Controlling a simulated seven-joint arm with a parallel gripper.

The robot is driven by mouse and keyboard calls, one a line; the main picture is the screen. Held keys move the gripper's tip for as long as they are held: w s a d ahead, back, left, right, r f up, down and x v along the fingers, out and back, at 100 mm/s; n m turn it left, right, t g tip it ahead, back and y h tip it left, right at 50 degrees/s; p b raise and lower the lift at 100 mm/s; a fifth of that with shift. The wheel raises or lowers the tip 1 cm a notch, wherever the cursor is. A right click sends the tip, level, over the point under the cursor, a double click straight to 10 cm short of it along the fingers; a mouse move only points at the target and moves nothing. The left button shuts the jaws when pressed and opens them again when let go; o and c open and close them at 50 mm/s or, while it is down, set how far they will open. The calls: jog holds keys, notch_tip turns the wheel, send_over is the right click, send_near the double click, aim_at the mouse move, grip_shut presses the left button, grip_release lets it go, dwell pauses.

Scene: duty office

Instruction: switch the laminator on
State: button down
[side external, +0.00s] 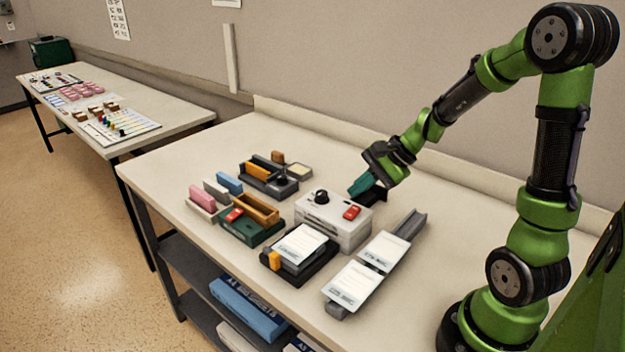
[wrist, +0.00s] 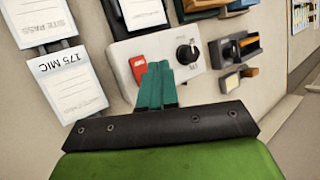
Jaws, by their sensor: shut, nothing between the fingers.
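The laminator (side external: 330,228) is a pale grey-white box near the middle of the table. A black round knob (side external: 321,197) and a red rocker switch (side external: 351,212) sit on its top. In the wrist view the switch (wrist: 137,66) is left of the knob (wrist: 187,53). My gripper (side external: 358,187) has teal fingers, shut and empty, at the laminator's rear edge. In the wrist view the fingertips (wrist: 158,68) overlap the laminator, just right of the switch. I cannot tell whether they touch it. Which side of the switch is pressed is too small to tell.
Label cards (side external: 356,286) lie on a grey rail to the right. A dark tray (side external: 275,262) with a white card stands in front. A green box (side external: 240,229) and several coloured blocks are to the left.

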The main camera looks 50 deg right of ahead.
aim_at(359, 208)
jog(key=shift+d+f, duration=0.25)
jog(key=shift+f, duration=0.8)
dwell(1.3)
jog(key=shift+f, duration=0.4)
jog(key=shift+d+f, duration=0.1)
jog(key=shift+f, duration=0.25)
dwell(0.5)
jog(key=shift+r, duration=0.1)
jog(key=shift+r, duration=0.7)
jog(key=shift+a+r, duration=0.2)
jog(key=shift+r, duration=0.65)
jog(key=shift+a+r, duration=0.15)
jog(key=shift+r, duration=0.65)
jog(key=shift+a+r, duration=0.2)
jog(key=shift+r, duration=0.65)
